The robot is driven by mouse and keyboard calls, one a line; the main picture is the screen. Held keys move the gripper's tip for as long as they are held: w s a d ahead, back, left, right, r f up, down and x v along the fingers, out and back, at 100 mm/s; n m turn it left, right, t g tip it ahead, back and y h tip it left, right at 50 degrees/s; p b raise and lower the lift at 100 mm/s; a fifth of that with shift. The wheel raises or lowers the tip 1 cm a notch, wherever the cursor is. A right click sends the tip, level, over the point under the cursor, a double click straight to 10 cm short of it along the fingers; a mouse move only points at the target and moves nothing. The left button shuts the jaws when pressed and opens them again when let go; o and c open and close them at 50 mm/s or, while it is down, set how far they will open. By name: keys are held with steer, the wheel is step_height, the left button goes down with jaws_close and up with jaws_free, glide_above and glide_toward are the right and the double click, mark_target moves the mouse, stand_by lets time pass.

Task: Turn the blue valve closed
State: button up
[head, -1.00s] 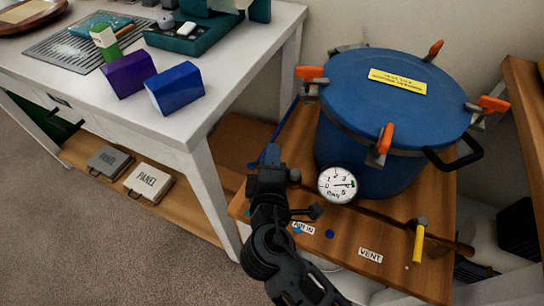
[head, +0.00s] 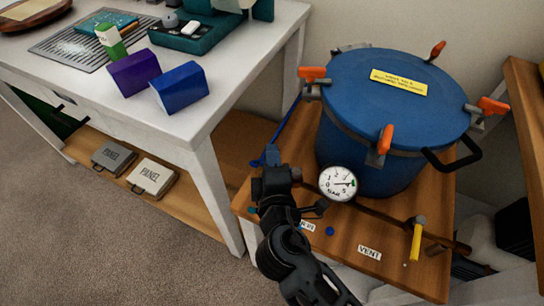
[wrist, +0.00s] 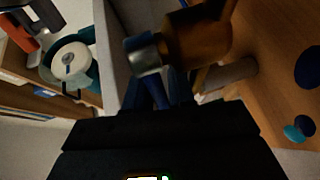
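The blue valve (wrist: 140,43) shows in the wrist view just ahead of my gripper, with a silver collar beside a brown pipe end (wrist: 200,42). Narrow dark-blue parts (wrist: 180,88) reach from the collar area to my black palm; I cannot tell handle from fingers there. In the head view my gripper (head: 272,160) is at the left end of the brown pipe, above the partly covered air-in label (head: 308,226), and hides most of the valve. The finger gap is not clear in either view.
A blue pressure pot (head: 385,95) with orange clamps stands behind a round gauge (head: 338,183). A yellow-handled valve (head: 417,240) is on the right by the vent label (head: 369,253). A white table (head: 200,120) stands left; a blue hose (head: 285,125) runs behind my gripper.

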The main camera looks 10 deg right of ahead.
steer(key=s+r, duration=0.1)
steer(key=s, duration=0.6)
steer(key=shift+s+a+r, duration=0.2)
steer(key=shift+s, duration=0.1)
